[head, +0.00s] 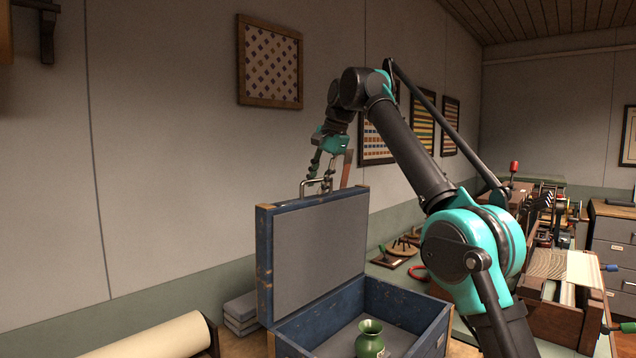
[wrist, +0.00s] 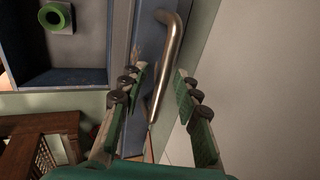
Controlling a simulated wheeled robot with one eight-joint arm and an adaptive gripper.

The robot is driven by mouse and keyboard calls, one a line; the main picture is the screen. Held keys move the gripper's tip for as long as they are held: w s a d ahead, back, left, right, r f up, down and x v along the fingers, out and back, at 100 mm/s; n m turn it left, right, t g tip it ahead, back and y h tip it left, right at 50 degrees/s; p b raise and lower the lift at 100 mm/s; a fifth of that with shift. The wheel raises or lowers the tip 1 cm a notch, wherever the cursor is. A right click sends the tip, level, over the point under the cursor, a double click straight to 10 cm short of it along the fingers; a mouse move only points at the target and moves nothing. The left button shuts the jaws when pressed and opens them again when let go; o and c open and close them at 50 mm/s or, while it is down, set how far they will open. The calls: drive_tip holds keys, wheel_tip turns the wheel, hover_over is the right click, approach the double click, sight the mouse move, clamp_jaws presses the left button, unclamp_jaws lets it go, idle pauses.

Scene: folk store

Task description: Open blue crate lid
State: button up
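The blue crate (head: 433,335) stands on the bench with its lid (head: 318,250) raised to about upright at the back. The lid's grey inner face shows in the head view. A metal handle (head: 303,186) is on the lid's top edge. My gripper (head: 328,178) is at this handle, above the lid. In the wrist view, my gripper (wrist: 161,68) is open, its green fingers apart on either side of the handle (wrist: 168,62). The handle lies nearer the left finger; whether they touch cannot be told. The lid's blue edge (wrist: 137,48) runs beside it.
A green vase (head: 370,338) stands inside the crate. Folded grey cloths or blocks (head: 241,312) lie left of the lid, and a cream roll (head: 160,338) lies at the front left. The wall is behind the lid. Wooden machinery (head: 560,310) is at the right.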

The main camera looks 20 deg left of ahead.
drive_tip(key=shift+r, duration=0.1)
drive_tip(key=shift+s+d+r, duration=0.1)
drive_tip(key=shift+d+r, duration=0.1)
drive_tip(key=shift+r, duration=0.25)
drive_tip(key=shift+s+d+r, duration=0.1)
drive_tip(key=shift+d+r, duration=0.05)
drive_tip(key=shift+d, duration=0.3)
drive_tip(key=s+d, duration=0.4)
drive_tip(key=d, duration=0.6)
drive_tip(key=shift+d, duration=0.2)
